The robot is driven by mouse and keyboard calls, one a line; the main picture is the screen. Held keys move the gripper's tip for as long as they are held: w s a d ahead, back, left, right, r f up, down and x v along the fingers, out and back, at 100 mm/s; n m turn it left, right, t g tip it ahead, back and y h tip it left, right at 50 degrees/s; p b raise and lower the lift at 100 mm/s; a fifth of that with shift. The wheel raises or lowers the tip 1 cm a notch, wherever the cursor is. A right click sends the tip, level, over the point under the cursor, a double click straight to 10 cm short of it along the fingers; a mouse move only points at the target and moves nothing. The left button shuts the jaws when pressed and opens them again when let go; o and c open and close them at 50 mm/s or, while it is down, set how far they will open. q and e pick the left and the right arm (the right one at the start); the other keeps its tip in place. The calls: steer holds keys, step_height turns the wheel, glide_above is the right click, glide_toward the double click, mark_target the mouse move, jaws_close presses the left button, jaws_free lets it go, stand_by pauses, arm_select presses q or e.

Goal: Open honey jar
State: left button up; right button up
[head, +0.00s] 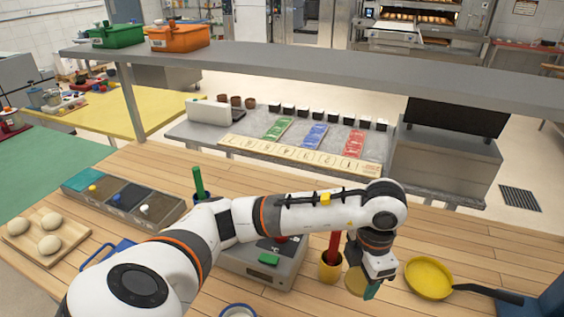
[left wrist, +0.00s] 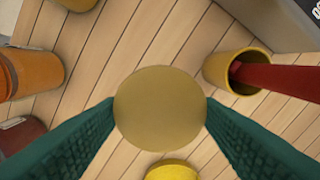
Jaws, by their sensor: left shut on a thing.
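In the left wrist view my left gripper (left wrist: 160,112) has its two green fingers on either side of a round tan lid (left wrist: 158,105), pressed against its edges. In the head view my left gripper (head: 371,287) is low over the wooden table at the right. A tan round piece (head: 356,281) shows beside its fingers, largely hidden by the gripper. I cannot tell from these views whether the lid sits on a jar, as anything below it is hidden. My right gripper is not in view.
A yellow cup (head: 331,268) with a red handle stands just left of the gripper. A yellow pan (head: 429,278) lies to its right. A grey scale (head: 262,265) is behind the arm. A board with dough balls (head: 46,239) is far left. An orange jar (left wrist: 35,72) is near the fingers.

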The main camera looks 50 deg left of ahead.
mark_target(355, 298)
arm_select(q)
steer(key=n, duration=0.3)
steer(key=w+n, duration=0.1)
steer(key=n, duration=0.2)
steer(key=shift+a, duration=0.1)
steer(key=n, duration=0.6)
steer(key=shift+w+a+p, duration=0.15)
steer(key=shift+w+p, duration=0.15)
steer(key=shift+p, duration=0.05)
steer(key=n, duration=0.5)
steer(key=shift+w+a+f, duration=0.1)
steer(key=shift+w+a, duration=0.05)
steer(key=shift+w, duration=0.15)
steer(key=n, duration=0.4)
steer(key=shift+w+a+f, duration=0.1)
steer(key=shift+w+a, duration=0.05)
step_height(355, 298, down, 9)
steer(key=shift+f+p, duration=0.1)
steer(key=shift+p, duration=1.05)
steer(key=shift+f, duration=0.4)
